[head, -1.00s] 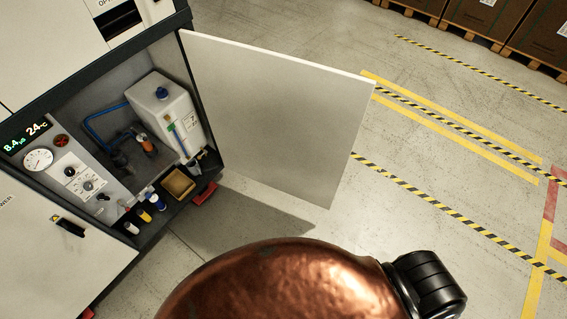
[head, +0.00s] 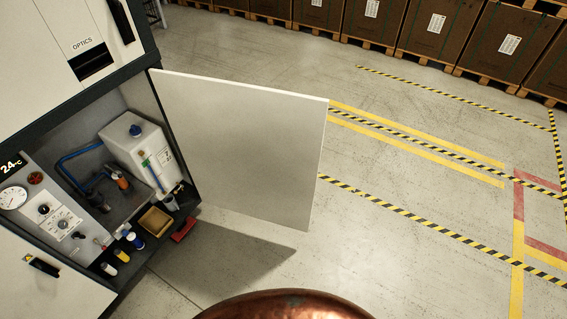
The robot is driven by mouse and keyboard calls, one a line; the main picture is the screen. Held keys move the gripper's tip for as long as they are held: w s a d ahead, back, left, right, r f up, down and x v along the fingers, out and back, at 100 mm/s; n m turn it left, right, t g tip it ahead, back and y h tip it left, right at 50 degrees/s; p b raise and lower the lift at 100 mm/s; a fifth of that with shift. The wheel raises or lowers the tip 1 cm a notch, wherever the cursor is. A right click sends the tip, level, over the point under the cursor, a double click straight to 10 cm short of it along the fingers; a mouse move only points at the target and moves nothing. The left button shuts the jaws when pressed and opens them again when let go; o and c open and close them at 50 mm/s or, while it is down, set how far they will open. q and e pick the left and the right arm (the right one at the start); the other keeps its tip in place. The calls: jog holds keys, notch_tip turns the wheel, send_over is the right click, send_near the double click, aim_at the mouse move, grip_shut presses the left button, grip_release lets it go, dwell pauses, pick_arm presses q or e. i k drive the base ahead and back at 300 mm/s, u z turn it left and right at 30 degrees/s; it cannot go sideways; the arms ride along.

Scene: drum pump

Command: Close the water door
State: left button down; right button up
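The water door (head: 245,145) is a flat white panel that stands wide open. It is hinged at the right edge of the cabinet opening and swings out to the right over the floor. Behind it the open compartment (head: 117,206) shows a white water tank (head: 142,150) with a blue cap, blue hose, a gauge and knobs. The outer face of the door is hidden or cannot be told apart. Neither of my grippers is in view.
Small bottles (head: 122,254) and a yellow tray (head: 155,221) sit on the compartment floor. A copper rounded surface (head: 285,307) fills the bottom edge. Open floor with striped tape (head: 420,218) lies to the right. Boxes on pallets (head: 430,32) line the back.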

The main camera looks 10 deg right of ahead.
aim_at(253, 151)
jog(key=z, duration=1.65)
jog(key=i, duration=4.25)
jog(key=u, duration=4.4)
jog(key=i, duration=1.5)
jog(key=z, duration=0.05)
